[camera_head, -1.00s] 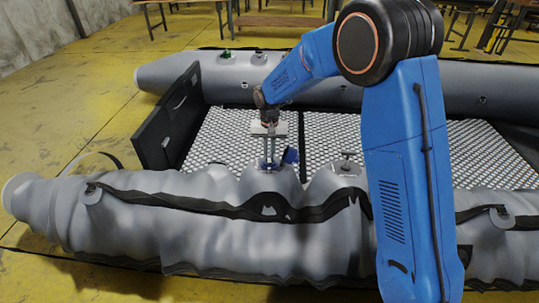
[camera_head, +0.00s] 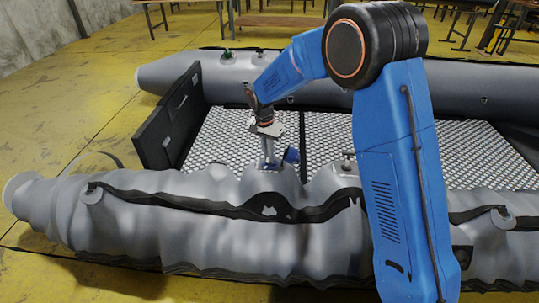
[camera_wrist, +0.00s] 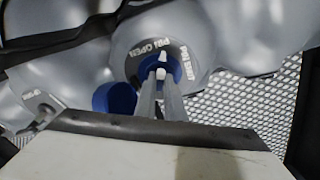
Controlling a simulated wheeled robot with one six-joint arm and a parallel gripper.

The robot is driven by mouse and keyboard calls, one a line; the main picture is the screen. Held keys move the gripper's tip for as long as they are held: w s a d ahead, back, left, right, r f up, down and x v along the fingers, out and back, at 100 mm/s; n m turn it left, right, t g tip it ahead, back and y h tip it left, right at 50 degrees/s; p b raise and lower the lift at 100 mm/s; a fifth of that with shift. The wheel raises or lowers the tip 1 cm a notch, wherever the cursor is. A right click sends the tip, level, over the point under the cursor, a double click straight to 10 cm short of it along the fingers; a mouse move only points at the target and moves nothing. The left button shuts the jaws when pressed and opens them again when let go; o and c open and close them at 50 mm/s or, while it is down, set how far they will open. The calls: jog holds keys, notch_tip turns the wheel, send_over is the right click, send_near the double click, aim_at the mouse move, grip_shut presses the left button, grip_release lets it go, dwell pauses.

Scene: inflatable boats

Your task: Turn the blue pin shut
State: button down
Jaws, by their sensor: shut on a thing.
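The blue pin (camera_wrist: 172,67) sits in a round grey valve (camera_wrist: 190,47) with the lettering "PIN OPEN" on its ring, seen in the wrist view. My gripper (camera_wrist: 162,75) reaches down over the valve, its two fingers close together at the middle of the pin. It is shut on the pin, and the fingers hide part of it. In the head view my gripper (camera_head: 268,162) points down at the near tube of the boat. A blue cap (camera_wrist: 114,99) hangs open beside the valve and also shows in the head view (camera_head: 291,155).
The grey inflatable boat (camera_head: 200,225) lies across the yellow floor (camera_head: 60,130), its near tube wrinkled. A second valve (camera_wrist: 38,105) is left of the first in the wrist view. A black transom board (camera_head: 165,122) stands at the left.

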jog(key=m, duration=0.6)
jog(key=shift+w+a+g+h, duration=0.25)
jog(key=shift+w+g+h, duration=0.05)
jog(key=shift+g+h, duration=0.1)
jog(key=m, duration=0.4)
jog(key=m+g, duration=0.1)
jog(key=shift+w+m, duration=0.25)
jog(key=shift+m, duration=0.15)
jog(key=c, duration=1.8)
grip_release()
jog(key=shift+f, duration=0.1)
jog(key=shift+c, duration=0.2)
jog(key=v, duration=1.7)
jog(key=shift+a, duration=0.3)
